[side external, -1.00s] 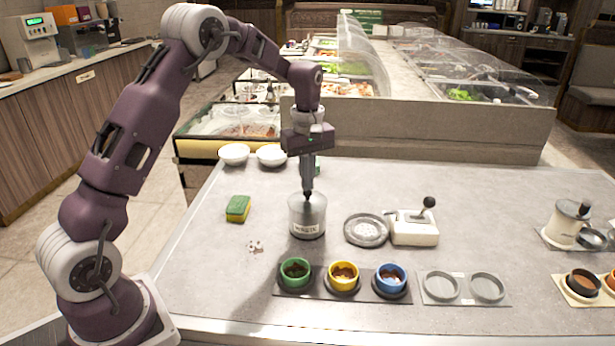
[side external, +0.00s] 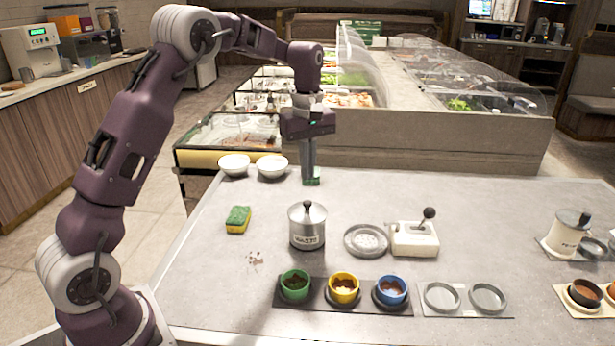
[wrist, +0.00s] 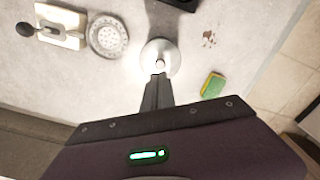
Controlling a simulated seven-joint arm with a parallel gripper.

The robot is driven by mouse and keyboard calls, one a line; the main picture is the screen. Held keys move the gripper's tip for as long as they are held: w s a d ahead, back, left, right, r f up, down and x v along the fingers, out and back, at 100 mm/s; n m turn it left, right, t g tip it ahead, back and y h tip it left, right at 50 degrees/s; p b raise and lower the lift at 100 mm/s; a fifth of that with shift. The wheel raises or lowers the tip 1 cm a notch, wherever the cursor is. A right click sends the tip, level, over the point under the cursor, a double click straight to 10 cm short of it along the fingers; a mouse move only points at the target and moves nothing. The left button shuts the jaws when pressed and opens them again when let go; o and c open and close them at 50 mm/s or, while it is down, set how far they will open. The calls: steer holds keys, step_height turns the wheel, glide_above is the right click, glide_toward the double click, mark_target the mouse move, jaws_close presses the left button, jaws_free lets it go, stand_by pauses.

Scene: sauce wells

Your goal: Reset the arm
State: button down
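My gripper (side external: 311,180) points straight down over the far part of the table, behind the lidded metal waste pot (side external: 307,227). Its fingers look shut together and empty; they also show in the wrist view (wrist: 157,82). A green patch shows at the fingertips in the side view; I cannot tell whether it belongs to them or lies behind. The pot stands upright with its lid and dark knob on. In the wrist view the pot lid (wrist: 168,52) lies just beyond the fingertips, apart from them as far as I can tell.
A sponge (side external: 238,219) and brown specks (side external: 255,258) lie left of the pot. Green (side external: 295,285), yellow (side external: 343,289) and blue (side external: 390,292) cups stand in front. A round metal dish (side external: 366,240) and a white lever device (side external: 414,238) are right. White bowls (side external: 234,165) stand behind.

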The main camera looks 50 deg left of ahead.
steer(key=shift+r, duration=0.3)
steer(key=s+d+r+m+t, duration=0.2)
steer(key=s+d+r+m, duration=0.45)
steer(key=s+r, duration=0.4)
steer(key=s+d+f+m+t, duration=0.1)
steer(key=s+d+m, duration=0.2)
steer(key=s, duration=0.7)
steer(key=s+d+f+m+t, duration=0.1)
steer(key=s+m, duration=0.4)
steer(key=s, duration=0.5)
steer(key=d+t, duration=0.1)
steer(key=d, duration=0.1)
steer(key=shift+s+d+f+t, duration=0.25)
steer(key=shift+d+f+t, duration=0.05)
steer(key=shift+d+f, duration=0.1)
steer(key=shift+m, duration=0.25)
